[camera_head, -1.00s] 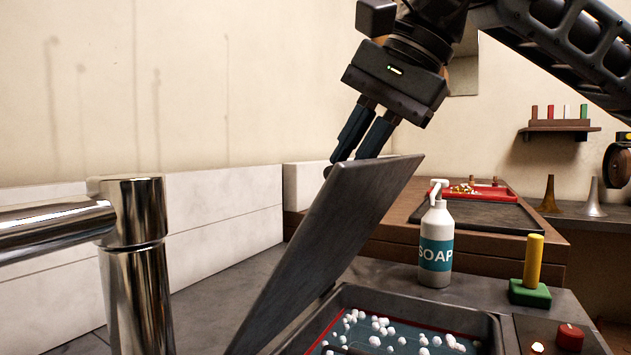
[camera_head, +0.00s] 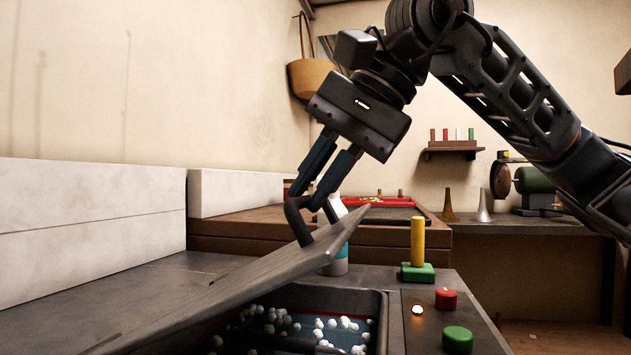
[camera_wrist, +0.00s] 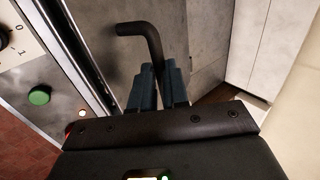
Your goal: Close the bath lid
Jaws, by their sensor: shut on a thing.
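The bath lid (camera_head: 235,287) is a flat grey metal plate, tilted partway down over the bath (camera_head: 335,292), which holds white bubbles on dark liquid. A dark bent handle (camera_head: 298,220) stands up from the lid's raised edge. My gripper (camera_head: 318,202) is shut on the handle from above. In the wrist view, my gripper (camera_wrist: 158,95) has the handle (camera_wrist: 140,30) between its fingers, with the lid (camera_wrist: 190,42) beyond. The lid hides the left part of the bath.
A soap bottle (camera_head: 337,262) stands behind the lid, mostly hidden. A yellow peg on a green block (camera_head: 417,271), a red button (camera_head: 446,299) and a green button (camera_head: 457,340) lie to the right of the bath. A white wall ledge (camera_head: 90,225) runs along the left.

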